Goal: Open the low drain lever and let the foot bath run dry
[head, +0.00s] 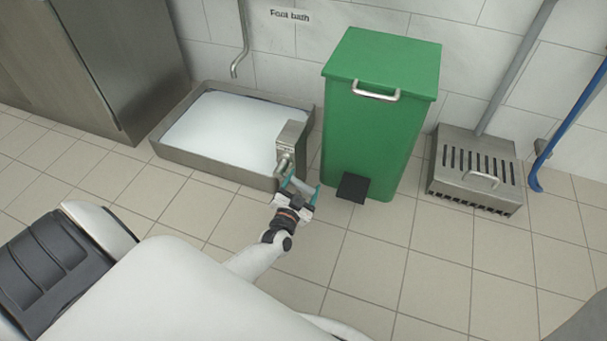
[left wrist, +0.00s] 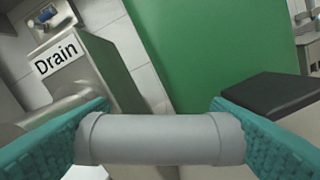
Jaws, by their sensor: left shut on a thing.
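The foot bath (head: 165,150) is a low steel tray on the floor by the wall, holding whitish liquid (head: 225,125). A steel drain box (head: 292,134) stands at its right front corner; its "Drain" label (left wrist: 56,58) shows in the left wrist view. My left gripper (head: 300,187) is at the front of this box, low over the floor. In the left wrist view its teal fingers are shut on a grey cylindrical lever grip (left wrist: 160,138), which lies across between them. The lever's exact angle is hard to tell. My right gripper is not in view.
A green pedal bin (head: 370,130) with a black pedal (head: 353,187) stands close right of my left gripper. A slotted steel box (head: 475,172) is farther right. A steel cabinet (head: 90,60) stands at left. The tiled floor in front is clear.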

